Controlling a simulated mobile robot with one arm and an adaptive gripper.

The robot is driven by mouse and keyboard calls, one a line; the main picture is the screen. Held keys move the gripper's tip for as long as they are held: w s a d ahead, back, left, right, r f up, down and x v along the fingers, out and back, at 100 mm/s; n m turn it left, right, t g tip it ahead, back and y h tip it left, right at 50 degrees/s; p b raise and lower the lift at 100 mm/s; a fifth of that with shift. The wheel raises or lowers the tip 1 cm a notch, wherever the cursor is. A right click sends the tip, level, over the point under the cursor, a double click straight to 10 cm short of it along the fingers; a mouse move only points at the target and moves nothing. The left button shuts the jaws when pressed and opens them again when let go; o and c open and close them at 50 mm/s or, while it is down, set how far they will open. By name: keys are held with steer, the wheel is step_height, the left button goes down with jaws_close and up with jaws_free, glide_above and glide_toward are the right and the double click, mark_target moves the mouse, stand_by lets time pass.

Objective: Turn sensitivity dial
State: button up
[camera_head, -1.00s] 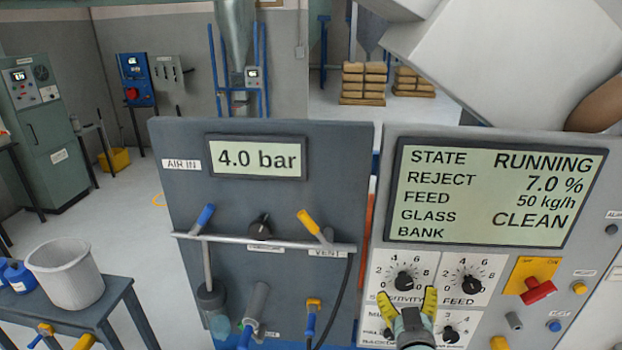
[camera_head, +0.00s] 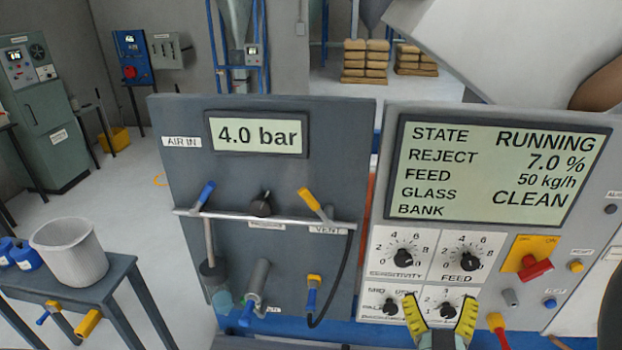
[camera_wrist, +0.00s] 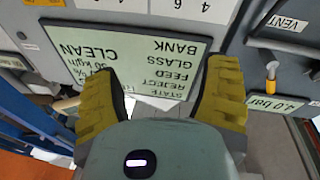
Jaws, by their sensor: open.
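The black sensitivity dial (camera_head: 404,258) sits on a white scale plate at the upper left of the lower panel, under the display, in the head view. Its label below reads SENSITIVITY. My gripper (camera_head: 441,308) has yellow fingers and is open and empty, below and to the right of this dial and apart from it. Its fingers partly cover the lower dials. In the wrist view my gripper (camera_wrist: 160,75) is open, with the display (camera_wrist: 120,50) upside down beyond it; the sensitivity dial cannot be made out there.
The feed dial (camera_head: 470,260) is just right of the sensitivity dial. A red switch handle (camera_head: 535,267) on a yellow plate is further right. The air panel (camera_head: 235,180) stands left, with a horizontal rail and levers. The display (camera_head: 500,170) reads RUNNING, reject 7.0 %.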

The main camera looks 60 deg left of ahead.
steer(key=w+d+r+m+t+h+p, duration=0.2)
steer(key=d+r+t, duration=0.3)
steer(key=r, duration=0.5)
steer(key=w+d+r+m+t+h+p, duration=0.2)
steer(key=d+r+m+t+h, duration=0.2)
steer(key=r, duration=0.5)
steer(key=shift+w+d+r+m+t+p, duration=0.25)
steer(key=shift+d+r+m+t+p, duration=0.15)
steer(key=shift+d+m+t, duration=0.6)
steer(key=shift+a, duration=0.25)
